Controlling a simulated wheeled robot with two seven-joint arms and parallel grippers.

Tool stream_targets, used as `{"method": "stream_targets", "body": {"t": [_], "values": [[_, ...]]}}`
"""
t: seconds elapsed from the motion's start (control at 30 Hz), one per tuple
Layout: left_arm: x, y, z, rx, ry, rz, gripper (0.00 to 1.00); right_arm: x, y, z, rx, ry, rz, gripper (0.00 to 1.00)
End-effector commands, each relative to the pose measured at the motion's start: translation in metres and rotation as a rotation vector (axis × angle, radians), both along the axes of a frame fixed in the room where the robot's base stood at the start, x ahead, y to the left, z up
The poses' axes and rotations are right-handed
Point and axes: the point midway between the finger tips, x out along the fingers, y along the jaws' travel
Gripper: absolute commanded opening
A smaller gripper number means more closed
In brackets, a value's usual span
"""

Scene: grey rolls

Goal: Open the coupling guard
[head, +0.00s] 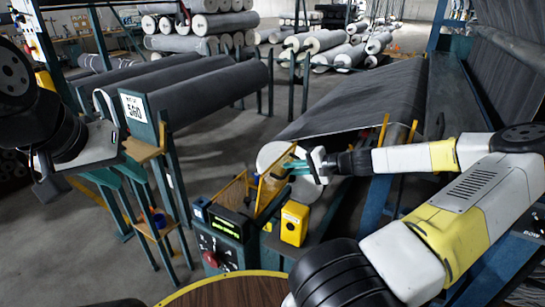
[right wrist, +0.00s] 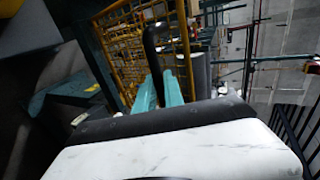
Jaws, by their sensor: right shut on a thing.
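The coupling guard (head: 268,188) is a yellow-framed mesh panel beside the roll end and behind the control box in the head view. Its yellow mesh fills the upper left of the right wrist view (right wrist: 118,50). My right gripper (head: 291,166) reaches in from the right at the guard's upper edge. In the right wrist view its teal fingers (right wrist: 160,88) are shut on a dark upright handle (right wrist: 151,45) in front of the mesh. How far the guard is open I cannot tell. My left gripper (head: 62,172) hangs at the far left, away from the guard; its fingers are unclear.
A control box (head: 222,238) with a red button and a yellow box (head: 294,223) stand close to the guard. A large grey roll (head: 360,100) lies behind my right arm. A stand with a 560 sign (head: 134,108) is at left, with open floor between.

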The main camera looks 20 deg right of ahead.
Motion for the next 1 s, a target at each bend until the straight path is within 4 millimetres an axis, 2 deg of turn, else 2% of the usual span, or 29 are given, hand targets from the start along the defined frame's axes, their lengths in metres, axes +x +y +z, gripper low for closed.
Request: {"method": "stream_targets", "body": {"t": [0.03,0.3,0.87,0.9,1.0], "values": [[0.000,0.000,0.000,0.000,0.000,0.000,0.36,-0.005,-0.003,-0.006,0.009,0.002,-0.002,0.00],[0.000,0.000,0.000,0.000,0.000,0.000,0.36,-0.015,-0.013,-0.013,0.005,0.005,0.000,0.00],[0.000,0.000,0.000,0.000,0.000,0.000,0.36,-0.018,-0.017,-0.016,0.001,0.004,-0.002,0.00],[0.000,0.000,0.000,0.000,0.000,0.000,0.36,-0.018,-0.017,-0.016,0.001,0.003,-0.001,0.18],[0.000,0.000,0.000,0.000,0.000,0.000,0.36,-0.018,-0.017,-0.015,0.000,0.003,-0.002,0.34]]}}
